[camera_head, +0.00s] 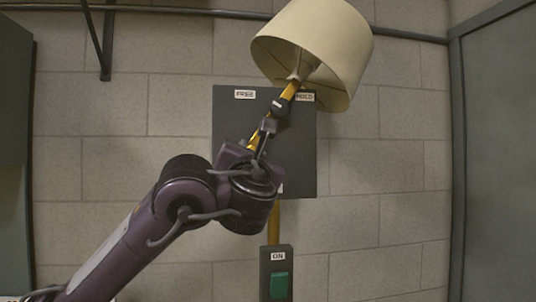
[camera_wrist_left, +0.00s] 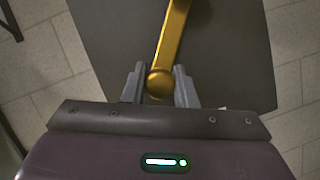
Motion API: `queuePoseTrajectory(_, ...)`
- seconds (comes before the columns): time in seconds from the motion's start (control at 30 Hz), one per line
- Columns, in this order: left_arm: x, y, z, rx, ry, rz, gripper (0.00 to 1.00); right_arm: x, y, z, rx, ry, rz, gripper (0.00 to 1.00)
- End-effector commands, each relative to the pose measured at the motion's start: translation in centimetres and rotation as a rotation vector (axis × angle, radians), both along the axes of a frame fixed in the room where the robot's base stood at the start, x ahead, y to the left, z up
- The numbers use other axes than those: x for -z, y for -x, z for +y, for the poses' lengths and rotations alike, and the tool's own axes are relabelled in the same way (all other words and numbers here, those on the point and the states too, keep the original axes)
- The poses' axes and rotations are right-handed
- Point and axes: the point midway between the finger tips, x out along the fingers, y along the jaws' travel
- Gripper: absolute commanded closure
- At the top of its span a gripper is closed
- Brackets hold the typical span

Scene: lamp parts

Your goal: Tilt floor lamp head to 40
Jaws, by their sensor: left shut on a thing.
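The lamp head is a cream shade (camera_head: 318,45) at the top right of centre in the head view, tilted with its open lower rim facing down and left. A gold arm (camera_head: 290,91) runs from inside the shade down and left. In the left wrist view the gold arm (camera_wrist_left: 174,35) ends in a rounded knob (camera_wrist_left: 159,83) between the two fingers. My left gripper (camera_head: 267,128) is shut on this knob end; its fingers also show in the wrist view (camera_wrist_left: 158,74). The gripper and wrist hide part of the arm. My right gripper is not in view.
A dark plate (camera_head: 300,160) behind the arm carries a FREE label (camera_head: 244,94) and a partly covered HOLD label (camera_head: 305,97). Below, a gold post (camera_head: 274,222) meets a dark box with a green switch (camera_head: 279,285) marked ON. A block wall stands behind.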

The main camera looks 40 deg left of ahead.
Motion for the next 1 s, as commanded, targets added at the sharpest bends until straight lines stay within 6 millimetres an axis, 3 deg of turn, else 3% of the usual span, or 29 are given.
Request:
queuePoseTrajectory(0.27,-0.8,0.5,0.9,0.003,-0.056,0.059,1.0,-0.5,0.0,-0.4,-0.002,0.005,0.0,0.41)
queuePoseTrajectory(0.73,-0.8,0.5,1.0,0.005,-0.065,0.07,1.0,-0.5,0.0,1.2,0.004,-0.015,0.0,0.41)
queuePoseTrajectory(0.77,-0.8,0.5,1.0,0.005,-0.065,0.07,0.72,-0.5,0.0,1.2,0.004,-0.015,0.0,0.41)
queuePoseTrajectory(0.9,-0.8,0.5,1.0,0.004,-0.065,0.071,0.54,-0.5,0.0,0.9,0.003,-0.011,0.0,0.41)
queuePoseTrajectory(1.0,-0.7,0.5,1.0,0.004,-0.066,0.072,0.53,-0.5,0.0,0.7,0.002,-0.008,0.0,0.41)
